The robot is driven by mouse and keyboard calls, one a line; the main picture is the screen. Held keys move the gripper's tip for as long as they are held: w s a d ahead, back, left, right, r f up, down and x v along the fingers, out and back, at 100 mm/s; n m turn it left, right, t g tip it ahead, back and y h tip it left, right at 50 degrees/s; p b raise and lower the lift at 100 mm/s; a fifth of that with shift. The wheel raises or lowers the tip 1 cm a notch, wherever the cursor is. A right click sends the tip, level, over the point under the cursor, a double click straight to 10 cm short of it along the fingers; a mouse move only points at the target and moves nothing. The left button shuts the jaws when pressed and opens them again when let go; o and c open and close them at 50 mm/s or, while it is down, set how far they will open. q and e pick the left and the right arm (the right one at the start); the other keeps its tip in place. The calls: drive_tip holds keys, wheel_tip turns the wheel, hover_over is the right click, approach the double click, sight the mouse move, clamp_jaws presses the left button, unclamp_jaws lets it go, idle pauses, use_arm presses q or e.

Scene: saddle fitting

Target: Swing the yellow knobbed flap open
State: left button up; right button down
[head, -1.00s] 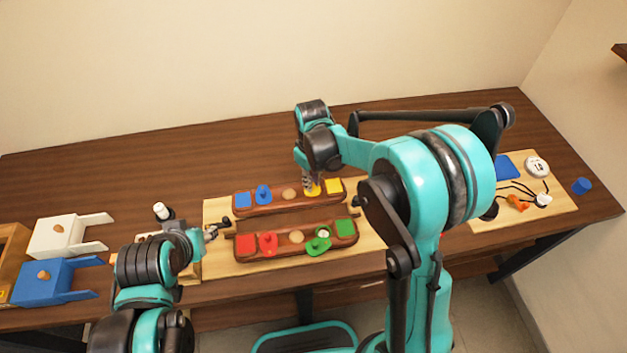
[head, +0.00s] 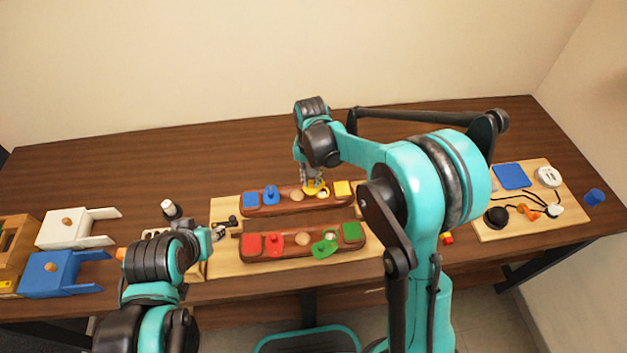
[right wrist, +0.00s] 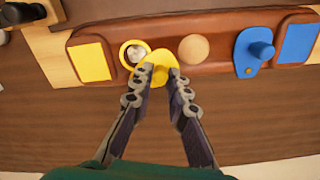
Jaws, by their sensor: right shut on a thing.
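The yellow knobbed flap (head: 311,190) is on the back wooden rail (head: 285,208). It also shows in the right wrist view (right wrist: 158,80). It is turned aside from a yellow-ringed round recess (right wrist: 134,53), which shows uncovered with a pale, metallic-looking disc inside. My right gripper (right wrist: 160,74) is shut on the flap's knob, which its fingers partly hide; in the head view the gripper (head: 312,180) reaches down to the flap from behind. My left gripper (head: 226,227) is over the left end of the board, apart from the flap; its fingers are too small to judge.
The back rail also carries a blue knobbed flap (head: 271,195), a wooden disc (head: 296,194) and a yellow square (head: 343,188). The front rail (head: 290,257) has red and green pieces, its green flap (head: 325,249) turned out. Drawers stand left; a cable board (head: 490,232) lies right.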

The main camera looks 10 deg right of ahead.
drive_tip(key=m, duration=0.2)
drive_tip(key=w+m, duration=0.1)
drive_tip(key=m, duration=0.1)
drive_tip(key=shift+w+a, duration=0.15)
drive_tip(key=shift+w+m, duration=0.25)
drive_tip(key=shift+m, duration=0.8)
drive_tip(key=shift+w+m, duration=0.25)
drive_tip(key=shift+m, duration=0.8)
drive_tip(key=c, duration=1.5)
unclamp_jaws()
drive_tip(key=shift+o, duration=0.2)
wheel_tip(320, 180, up, 12)
